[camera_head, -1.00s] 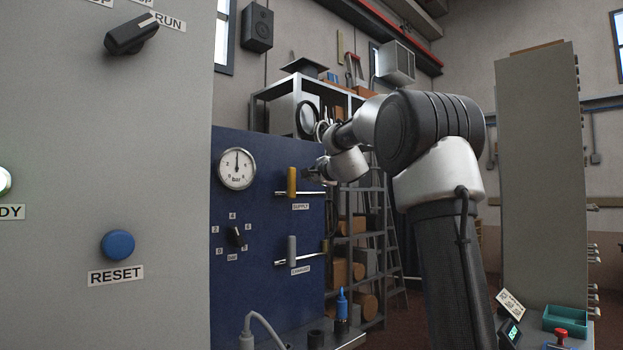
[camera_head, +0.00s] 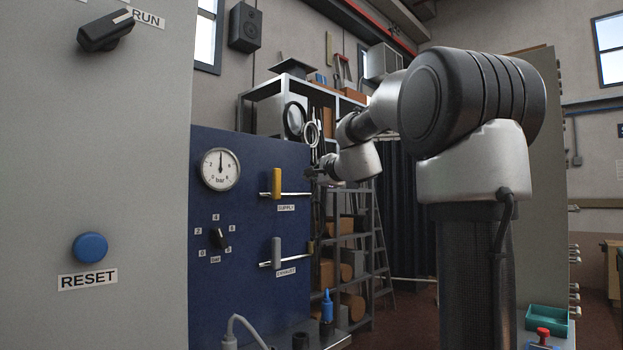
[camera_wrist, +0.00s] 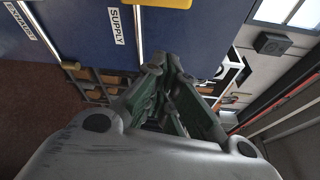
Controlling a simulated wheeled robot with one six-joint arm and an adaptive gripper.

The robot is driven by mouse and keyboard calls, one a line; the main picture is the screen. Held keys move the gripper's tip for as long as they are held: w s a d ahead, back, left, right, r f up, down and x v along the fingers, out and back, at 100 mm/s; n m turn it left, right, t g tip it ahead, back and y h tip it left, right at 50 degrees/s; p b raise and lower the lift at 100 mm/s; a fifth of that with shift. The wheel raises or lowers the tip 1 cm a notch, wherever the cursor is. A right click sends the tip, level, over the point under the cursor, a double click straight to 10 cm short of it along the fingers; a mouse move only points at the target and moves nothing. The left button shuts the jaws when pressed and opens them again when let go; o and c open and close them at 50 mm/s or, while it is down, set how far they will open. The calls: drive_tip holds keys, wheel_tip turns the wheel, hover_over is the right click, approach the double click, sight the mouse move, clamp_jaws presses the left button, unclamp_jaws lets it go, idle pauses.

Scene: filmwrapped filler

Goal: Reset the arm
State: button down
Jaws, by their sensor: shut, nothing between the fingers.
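My arm rises on the right in the head view and bends left toward the blue panel (camera_head: 240,255). My gripper (camera_head: 312,172) is small there, in front of the panel's right edge near the yellow supply handle (camera_head: 276,183). In the wrist view my gripper (camera_wrist: 158,65) is shut with nothing between its fingers. The blue panel and the yellow handle (camera_wrist: 170,2) show beyond it at the top. From these views I cannot tell the exact gap between the fingertips and the panel.
A grey cabinet with a blue RESET button (camera_head: 90,248) and a black selector knob (camera_head: 105,32) stands close at left. The panel carries a gauge (camera_head: 220,169) and a grey exhaust handle (camera_head: 276,252). A shelf rack (camera_head: 262,100) stands behind. A green tray (camera_head: 547,319) sits lower right.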

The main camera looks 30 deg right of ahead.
idle(0.4)
drive_tip(key=s+a+f+n+g+y, duration=0.2)
drive_tip(key=s+f+n+g, duration=0.2)
drive_tip(key=f+n, duration=0.5)
drive_tip(key=s+a+f+n+g, duration=0.4)
drive_tip(key=s+f+n+g, duration=0.15)
drive_tip(key=s+f, duration=1.05)
drive_tip(key=s+f+n+g, duration=0.1)
drive_tip(key=s+f+n, duration=0.2)
drive_tip(key=s, duration=0.6)
drive_tip(key=s+a+f+n+g+h, duration=0.1)
drive_tip(key=s+f+n+g, duration=0.1)
drive_tip(key=s, duration=0.8)
drive_tip(key=shift+s+a+f+n+h, duration=0.25)
drive_tip(key=shift+f+n, duration=0.3)
drive_tip(key=shift+f, duration=0.65)
drive_tip(key=shift+g, duration=0.25)
